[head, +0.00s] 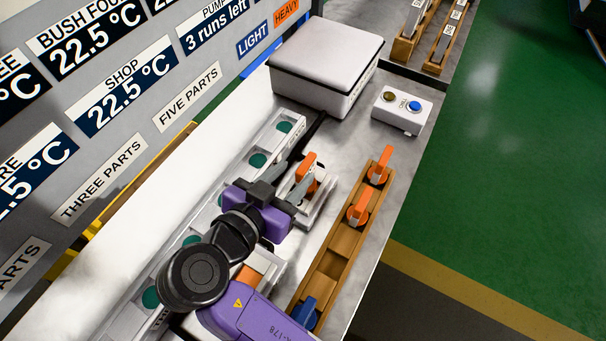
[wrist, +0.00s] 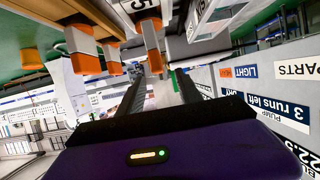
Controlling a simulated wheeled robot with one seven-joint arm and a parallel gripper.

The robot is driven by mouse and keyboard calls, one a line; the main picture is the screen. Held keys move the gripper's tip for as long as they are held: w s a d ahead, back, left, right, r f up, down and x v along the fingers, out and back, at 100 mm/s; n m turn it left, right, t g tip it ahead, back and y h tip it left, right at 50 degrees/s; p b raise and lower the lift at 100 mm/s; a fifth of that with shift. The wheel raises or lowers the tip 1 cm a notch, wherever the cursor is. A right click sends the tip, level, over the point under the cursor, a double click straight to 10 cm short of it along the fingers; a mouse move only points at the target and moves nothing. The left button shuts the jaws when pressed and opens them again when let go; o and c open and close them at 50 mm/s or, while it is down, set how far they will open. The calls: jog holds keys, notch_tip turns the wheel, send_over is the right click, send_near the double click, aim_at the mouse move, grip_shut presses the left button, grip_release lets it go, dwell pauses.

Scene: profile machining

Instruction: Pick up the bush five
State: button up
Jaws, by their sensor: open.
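My gripper (head: 288,180) is open, with its fingers at the orange piece (head: 306,164) standing in a white fixture (head: 318,208) on the bench. In the wrist view a piece with an orange end and a white part marked 5 (wrist: 153,58) shows just beyond and between the open fingertips (wrist: 160,74). I cannot tell whether the fingers touch it. The name "bush five" is not readable on any piece. Two more orange pieces (head: 381,164) (head: 359,207) and a blue one (head: 304,313) sit in a wooden rack to the right.
A lidded white box (head: 325,62) and a small box with two buttons (head: 402,110) stand farther back. A white strip with green discs (head: 258,160) runs along the left, beside the sign wall (head: 120,110). Another wooden rack (head: 405,48) is at the top. The green floor is clear.

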aim_at(302, 168)
jog(key=shift+f+p+x, duration=0.2)
jog(key=shift+p+x, duration=0.9)
jog(key=shift+x, duration=1.95)
jog(key=shift+s, duration=0.2)
grip_shut()
jog(key=shift+r, duration=0.1)
